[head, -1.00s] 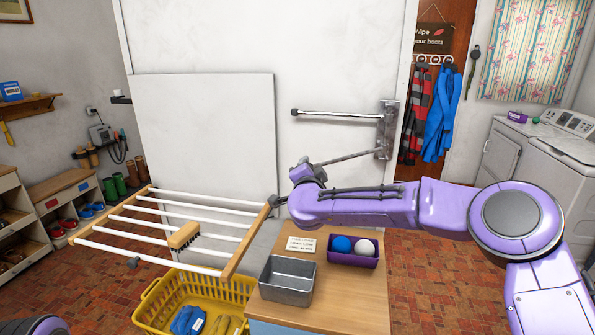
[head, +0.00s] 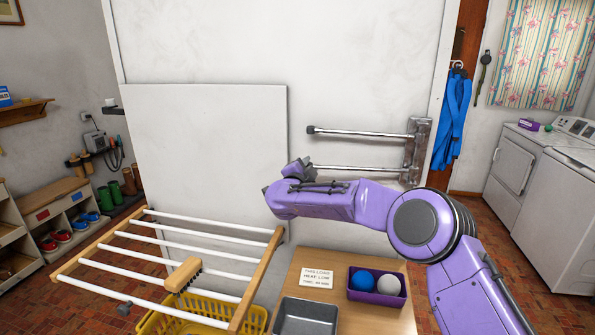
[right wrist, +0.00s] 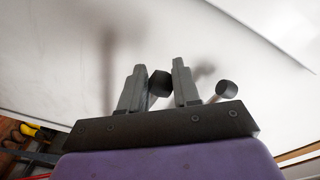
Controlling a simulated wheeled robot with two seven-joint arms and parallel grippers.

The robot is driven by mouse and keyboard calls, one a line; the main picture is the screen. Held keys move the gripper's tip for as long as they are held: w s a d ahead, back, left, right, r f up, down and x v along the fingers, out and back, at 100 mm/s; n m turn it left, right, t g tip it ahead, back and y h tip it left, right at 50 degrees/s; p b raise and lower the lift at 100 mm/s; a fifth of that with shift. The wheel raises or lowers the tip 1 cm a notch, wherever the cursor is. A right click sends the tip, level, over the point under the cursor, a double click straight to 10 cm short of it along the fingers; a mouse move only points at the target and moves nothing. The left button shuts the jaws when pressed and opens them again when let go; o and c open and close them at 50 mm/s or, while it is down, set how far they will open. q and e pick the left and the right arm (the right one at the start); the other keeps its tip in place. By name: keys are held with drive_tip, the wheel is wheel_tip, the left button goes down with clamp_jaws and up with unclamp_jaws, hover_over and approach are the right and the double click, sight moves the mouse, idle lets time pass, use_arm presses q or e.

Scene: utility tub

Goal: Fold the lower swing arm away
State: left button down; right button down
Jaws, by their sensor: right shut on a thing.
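The lower swing arm (head: 360,168) is a thin metal rod on a wall bracket (head: 416,150). It runs left from the bracket, nearly parallel to the upper swing arm (head: 362,132) and close to the white wall panel. My right gripper (head: 298,166) is at its free left end. In the right wrist view the fingers (right wrist: 158,75) are shut on the rod's dark-capped end (right wrist: 160,83). The other rod's dark cap (right wrist: 227,89) shows just right of the fingers, apart from them. My left gripper is out of view.
A wooden drying rack (head: 262,275) with white bars stands out at the left, below my gripper, with a brush on it. A cabinet top (head: 385,318) below holds a metal tin (head: 303,318) and a purple tray (head: 377,270) with two balls. The wall above is clear.

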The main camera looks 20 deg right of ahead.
drive_tip(key=shift+w+d+r, duration=0.2)
drive_tip(key=c, duration=0.9)
unclamp_jaws()
drive_tip(key=shift+s, duration=0.2)
drive_tip(key=shift+s+a+f, duration=0.1)
drive_tip(key=shift+a+f, duration=0.05)
drive_tip(key=shift+a, duration=0.05)
drive_tip(key=b+v, duration=0.4)
drive_tip(key=v, duration=0.6)
drive_tip(key=shift+d, duration=0.1)
